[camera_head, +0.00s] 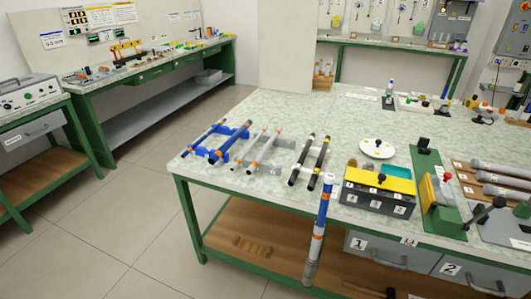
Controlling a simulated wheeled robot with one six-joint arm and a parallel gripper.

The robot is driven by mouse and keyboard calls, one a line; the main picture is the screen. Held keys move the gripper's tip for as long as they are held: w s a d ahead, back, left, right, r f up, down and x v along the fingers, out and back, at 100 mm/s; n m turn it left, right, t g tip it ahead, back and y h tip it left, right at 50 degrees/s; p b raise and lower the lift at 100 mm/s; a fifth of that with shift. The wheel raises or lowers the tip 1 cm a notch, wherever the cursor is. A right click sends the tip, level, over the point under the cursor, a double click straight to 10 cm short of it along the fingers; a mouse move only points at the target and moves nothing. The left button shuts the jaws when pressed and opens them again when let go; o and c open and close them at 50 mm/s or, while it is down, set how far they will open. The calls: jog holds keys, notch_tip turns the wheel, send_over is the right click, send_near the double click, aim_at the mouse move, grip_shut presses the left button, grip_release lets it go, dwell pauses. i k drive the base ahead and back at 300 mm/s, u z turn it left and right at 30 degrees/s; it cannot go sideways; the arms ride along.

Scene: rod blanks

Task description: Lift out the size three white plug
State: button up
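I cannot make out a white plug marked three for certain. A dark box with a yellow top (386,181) stands near the front edge of the table, with white number labels on its front and a teal patch on top. Its labels are too small to read surely. Behind it lies a round white disc (371,151) with dark knobs on it. A banded upright cylinder (317,235), white, blue, orange and grey, stands in front of the table edge; I cannot tell whether it is part of my arm. No gripper fingers can be made out.
Blue rods on a blue rack (222,147), grey-white rods (258,150) and black rods (310,161) lie left of the box. A green fixture (436,192) and grey rods (502,180) are to its right.

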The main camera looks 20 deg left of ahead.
aim_at(330, 178)
jog(key=k, duration=1.3)
jog(key=u, duration=0.7)
jog(key=i, duration=0.5)
jog(key=u, duration=0.8)
jog(key=i, duration=0.8)
jog(key=z, duration=0.8)
jog(key=i, duration=0.6)
jog(key=z, duration=0.7)
